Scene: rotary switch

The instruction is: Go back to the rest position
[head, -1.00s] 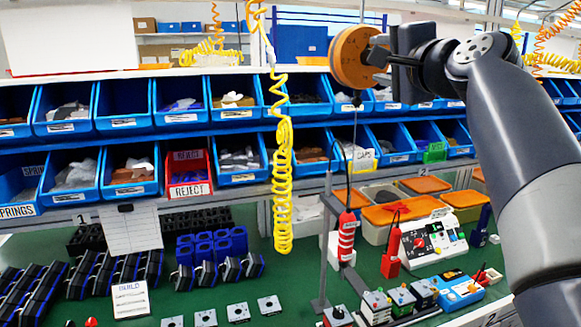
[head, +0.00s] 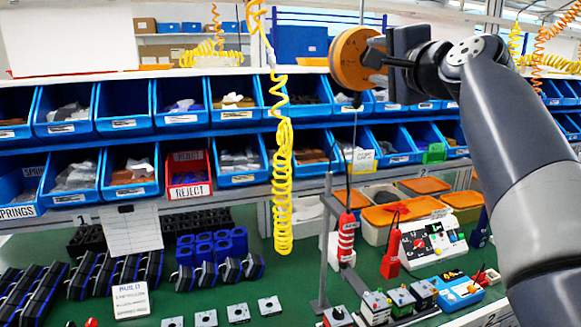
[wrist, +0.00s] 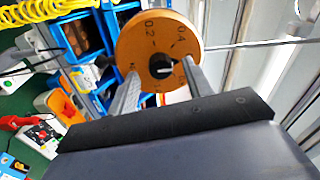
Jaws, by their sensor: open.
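An orange round housing (head: 351,58) hangs at the upper middle of the head view. In the wrist view the orange housing (wrist: 140,48) faces me, with printed numbers such as 0.2 and 0.4. A black knob (wrist: 161,66) with a white mark sits on its face, the mark pointing down in the picture. My gripper (head: 379,58) is just right of the housing in the head view. In the wrist view my gripper (wrist: 160,82) is open, with one finger on each side of the knob. I cannot tell whether the fingertips touch the housing.
Blue bins (head: 180,105) line the rack behind. A yellow coiled hose (head: 283,190) hangs left of the housing. A red-striped tool (head: 347,238) hangs below it. Several small switch boxes (head: 401,297) stand on the green bench (head: 285,290). Open air surrounds my arm.

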